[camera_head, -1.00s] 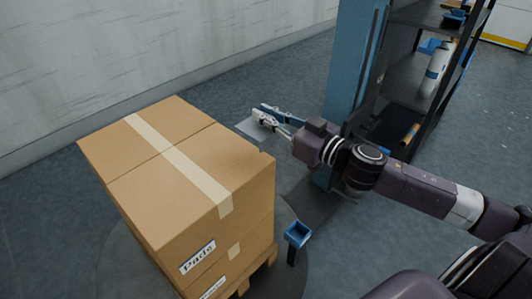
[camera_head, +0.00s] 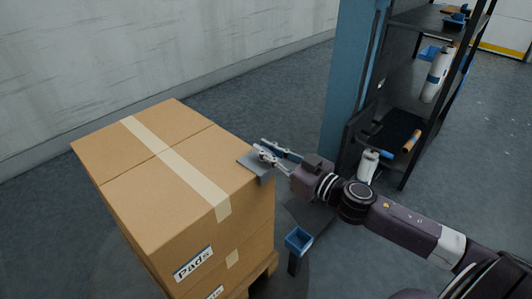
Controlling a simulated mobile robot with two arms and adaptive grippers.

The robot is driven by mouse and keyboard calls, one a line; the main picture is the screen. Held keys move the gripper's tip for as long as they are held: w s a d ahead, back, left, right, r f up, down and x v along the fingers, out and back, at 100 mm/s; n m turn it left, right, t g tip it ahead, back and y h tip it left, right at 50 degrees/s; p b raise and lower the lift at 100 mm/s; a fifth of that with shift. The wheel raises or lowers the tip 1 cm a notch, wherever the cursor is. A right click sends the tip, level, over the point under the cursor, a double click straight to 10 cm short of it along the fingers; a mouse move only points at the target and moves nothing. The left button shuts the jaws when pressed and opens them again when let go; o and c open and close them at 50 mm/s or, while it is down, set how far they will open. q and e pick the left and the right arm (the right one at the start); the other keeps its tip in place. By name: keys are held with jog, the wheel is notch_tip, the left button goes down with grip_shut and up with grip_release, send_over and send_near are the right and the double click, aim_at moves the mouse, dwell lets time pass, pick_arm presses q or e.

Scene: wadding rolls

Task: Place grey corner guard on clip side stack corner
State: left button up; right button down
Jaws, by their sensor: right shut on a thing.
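A stack of brown cardboard boxes (camera_head: 150,205) with a pale tape strip and a "Pads" label stands on a wooden pallet (camera_head: 262,275). My right gripper (camera_head: 264,152) is shut on the grey corner guard (camera_head: 254,166). The guard is a flat grey piece at the stack's right-hand top corner, overlapping the top edge in the head view. I cannot tell whether it touches the box. The gripper fingers partly cover it. My left gripper is not in view.
A dark shelf rack (camera_head: 400,110) with a blue upright, white rolls and an orange-ended roll stands at the right. A pale wall runs behind the stack. Open floor lies between wall and rack.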

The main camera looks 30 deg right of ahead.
jog(key=c, duration=2)
grip_release()
jog(key=shift+o, duration=0.2)
